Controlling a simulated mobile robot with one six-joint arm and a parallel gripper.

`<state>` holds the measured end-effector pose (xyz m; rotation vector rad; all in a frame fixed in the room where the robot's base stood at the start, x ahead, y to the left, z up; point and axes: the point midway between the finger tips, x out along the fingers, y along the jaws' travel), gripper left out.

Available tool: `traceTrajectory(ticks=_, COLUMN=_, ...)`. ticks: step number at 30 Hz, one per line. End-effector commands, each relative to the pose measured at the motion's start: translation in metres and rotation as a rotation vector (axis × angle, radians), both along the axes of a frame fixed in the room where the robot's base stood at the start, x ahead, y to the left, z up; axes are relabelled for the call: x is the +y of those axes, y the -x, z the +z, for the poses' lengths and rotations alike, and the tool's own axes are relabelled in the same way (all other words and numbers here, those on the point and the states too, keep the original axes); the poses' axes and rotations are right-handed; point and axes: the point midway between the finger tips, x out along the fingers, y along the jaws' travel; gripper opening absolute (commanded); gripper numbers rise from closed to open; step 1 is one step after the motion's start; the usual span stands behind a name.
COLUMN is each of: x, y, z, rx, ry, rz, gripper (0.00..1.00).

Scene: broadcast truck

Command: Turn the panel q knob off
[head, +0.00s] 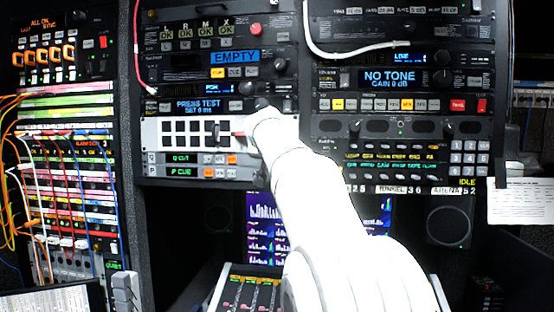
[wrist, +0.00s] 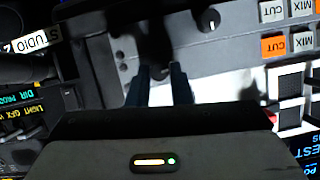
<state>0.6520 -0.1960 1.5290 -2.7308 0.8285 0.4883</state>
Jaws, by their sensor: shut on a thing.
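Panel Q (head: 178,158) is a thin strip in the left rack of the head view, with a green "Q CUT" display, grey buttons and one orange button. The similar panel P sits just below. My arm covers panel Q's right end, so its knob is hidden there. In the wrist view my gripper (wrist: 160,78) has its two dark fingers closed around a dark knob (wrist: 153,40) on a grey panel face. Shadow hides the knob's pointer, so its setting cannot be read. My fingertips are hidden from the head view.
A second black knob with a white pointer (wrist: 208,20) is close beside my fingers. CUT and MIX buttons (wrist: 273,46) lie to the right. A white panel of black buttons (head: 175,132) is just above panel Q. Patch cables (head: 20,150) hang at the left.

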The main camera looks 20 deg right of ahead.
Motion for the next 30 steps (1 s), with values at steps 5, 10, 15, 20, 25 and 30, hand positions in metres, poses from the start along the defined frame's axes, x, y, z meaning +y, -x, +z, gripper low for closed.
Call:
traceTrajectory(ticks=5, x=0.0028, y=-0.0024, z=-0.0013, rx=0.093, ry=0.137, rz=0.003, gripper=0.00)
traceTrajectory(ticks=10, x=0.0038, y=-0.0028, z=-0.0017, rx=0.182, ry=0.270, rz=0.002, gripper=0.00)
traceTrajectory(ticks=15, x=0.0047, y=-0.0038, z=-0.0026, rx=0.263, ry=0.389, rz=0.002, gripper=0.00)
traceTrajectory(ticks=20, x=0.0053, y=-0.0039, z=-0.0028, rx=0.325, ry=0.480, rz=0.003, gripper=0.00)
traceTrajectory(ticks=25, x=0.0054, y=-0.0040, z=-0.0033, rx=0.373, ry=0.550, rz=0.001, gripper=0.00)
traceTrajectory(ticks=30, x=0.0054, y=-0.0043, z=-0.0034, rx=0.401, ry=0.591, rz=0.002, gripper=0.00)
